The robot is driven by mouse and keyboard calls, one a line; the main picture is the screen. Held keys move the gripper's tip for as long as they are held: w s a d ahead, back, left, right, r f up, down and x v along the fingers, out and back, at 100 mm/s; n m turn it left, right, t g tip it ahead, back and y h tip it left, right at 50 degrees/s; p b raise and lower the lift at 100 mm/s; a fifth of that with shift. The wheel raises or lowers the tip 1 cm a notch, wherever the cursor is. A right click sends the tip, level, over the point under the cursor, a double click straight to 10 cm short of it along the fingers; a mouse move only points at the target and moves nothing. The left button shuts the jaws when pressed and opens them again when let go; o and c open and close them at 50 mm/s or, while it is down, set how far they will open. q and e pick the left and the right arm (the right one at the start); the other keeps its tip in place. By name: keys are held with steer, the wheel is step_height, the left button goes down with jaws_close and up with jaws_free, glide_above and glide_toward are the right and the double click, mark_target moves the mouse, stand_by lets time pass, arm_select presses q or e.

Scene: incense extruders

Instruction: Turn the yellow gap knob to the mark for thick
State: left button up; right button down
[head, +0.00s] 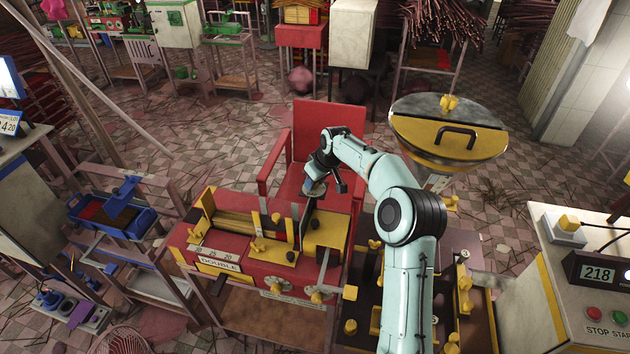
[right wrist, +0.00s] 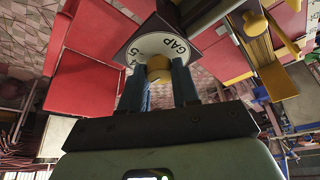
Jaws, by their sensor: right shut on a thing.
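The gap dial (right wrist: 148,46) is a pale round plate lettered GAP, with a 5 and a partly hidden digit beside it. The yellow gap knob (right wrist: 157,66) sits at its lower edge in the right wrist view. My right gripper (right wrist: 160,80) is shut on the knob, with one blue finger on each side. In the head view my right gripper (head: 315,186) is at the back right of the red and yellow machine (head: 327,232), and it hides the knob there. I see no readable mark for thick. My left gripper is in neither view.
A red chair (head: 330,125) stands just behind the machine. A round hopper with a yellow lid (head: 446,134) stands to the right of my arm. A control cabinet (head: 570,275) with a 218 display is at the far right. A blue tray stand (head: 125,222) is at the left.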

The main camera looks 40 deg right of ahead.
steer(key=c, duration=0.8)
jaws_free()
steer(key=shift+r, duration=0.1)
steer(key=v, duration=1.3)
steer(key=shift+r, duration=0.1)
